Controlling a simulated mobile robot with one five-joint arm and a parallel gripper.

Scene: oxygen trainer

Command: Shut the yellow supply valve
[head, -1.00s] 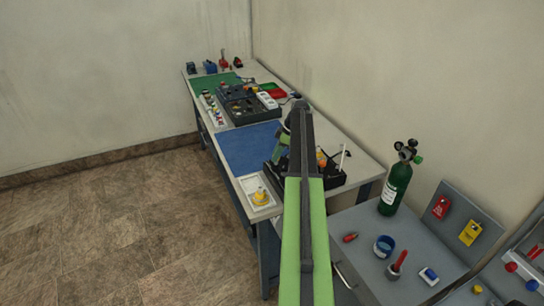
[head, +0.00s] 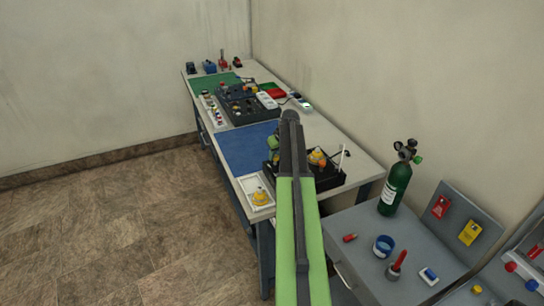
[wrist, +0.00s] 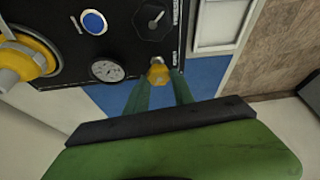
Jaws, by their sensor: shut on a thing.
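The black panel box (head: 328,178) stands on the near end of the long bench, partly behind my arm. In the wrist view its panel (wrist: 118,42) shows a blue button, a round gauge and a black knob. A small yellow valve (wrist: 158,72) sits at the panel's edge, between the tips of my green gripper (wrist: 160,82). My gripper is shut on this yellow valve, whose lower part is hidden. A larger yellow fitting (wrist: 28,60) is at the left of the panel. I cannot read any label naming the supply valve.
A blue mat (head: 248,147) lies beside the box. A white tray (head: 251,181) holding a yellow piece is at the bench's front edge. A green cylinder (head: 395,188) stands on the grey side table, with a blue cup (head: 384,246) and small tools.

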